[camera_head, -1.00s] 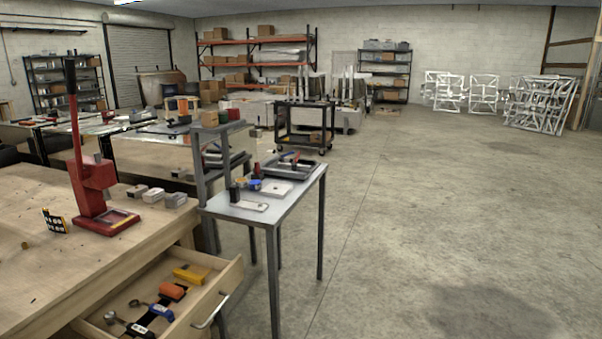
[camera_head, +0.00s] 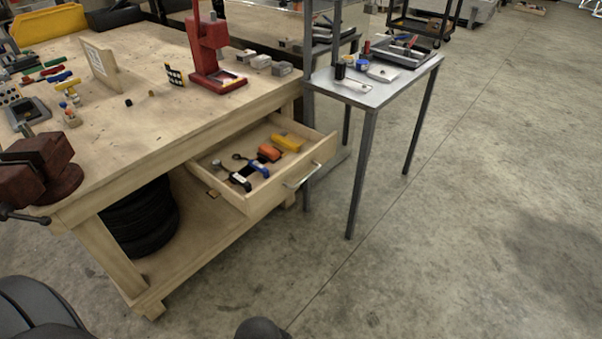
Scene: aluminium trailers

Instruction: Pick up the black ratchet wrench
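An open wooden drawer (camera_head: 245,203) sticks out of the workbench's right end and holds several tools. A dark tool with a grey round head (camera_head: 217,164) lies at its left side, and a small dark tool (camera_head: 240,157) lies behind it. Either could be the black ratchet wrench; they are too small to tell. A tool with blue and black parts (camera_head: 258,168), an orange item (camera_head: 269,153) and a yellow item (camera_head: 287,142) lie beside them. Neither of my grippers is in view; only dark rounded parts, probably of my own arms, show at the bottom edge.
The wooden workbench (camera_head: 150,115) carries a red press (camera_head: 211,55), a red-brown vise (camera_head: 40,170) and small parts. Black tires (camera_head: 140,222) sit beneath it. A grey metal table (camera_head: 385,92) with a tray (camera_head: 400,53) stands right of the drawer. The concrete floor in front is clear.

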